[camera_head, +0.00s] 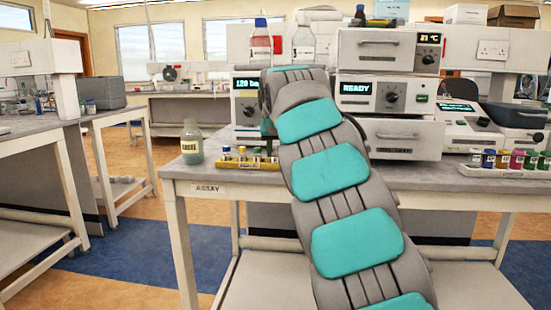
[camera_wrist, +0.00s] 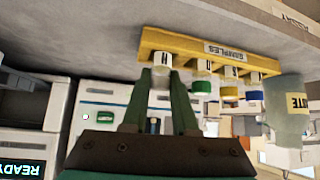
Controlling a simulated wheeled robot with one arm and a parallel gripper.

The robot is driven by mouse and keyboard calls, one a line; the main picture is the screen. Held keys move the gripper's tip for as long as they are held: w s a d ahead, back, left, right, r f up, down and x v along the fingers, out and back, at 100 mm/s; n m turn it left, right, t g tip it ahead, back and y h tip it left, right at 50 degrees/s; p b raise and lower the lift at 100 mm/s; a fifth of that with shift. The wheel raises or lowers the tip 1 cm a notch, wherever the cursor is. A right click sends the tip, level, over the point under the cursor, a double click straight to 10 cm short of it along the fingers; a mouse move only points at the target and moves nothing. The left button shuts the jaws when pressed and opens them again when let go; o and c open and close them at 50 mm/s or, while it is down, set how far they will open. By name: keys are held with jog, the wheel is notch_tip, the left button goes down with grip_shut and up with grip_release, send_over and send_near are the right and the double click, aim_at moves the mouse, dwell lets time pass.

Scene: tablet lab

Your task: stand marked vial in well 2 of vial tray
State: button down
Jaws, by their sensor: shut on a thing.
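The yellow vial tray (camera_head: 243,163) stands near the bench's front edge, its right end hidden by my arm. The wrist view is upside down and shows the tray (camera_wrist: 155,40) with a SAMPLES label. My gripper (camera_wrist: 160,72) is at the tray's left end in that view, its two green fingers shut around a pale vial (camera_wrist: 165,58) with a dark letter like H. The vial is close to the tray; I cannot tell whether its base is seated in a well. Well numbers are not readable.
A labelled bottle (camera_head: 191,142) stands left of the tray and shows in the wrist view (camera_wrist: 287,115). A READY instrument (camera_head: 390,92) is behind and right. A rack of colourful vials (camera_head: 515,160) is far right. Bare bench (camera_head: 215,178) lies before the tray.

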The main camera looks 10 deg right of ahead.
jog(key=shift+r, duration=0.15)
jog(key=shift+r, duration=1.65)
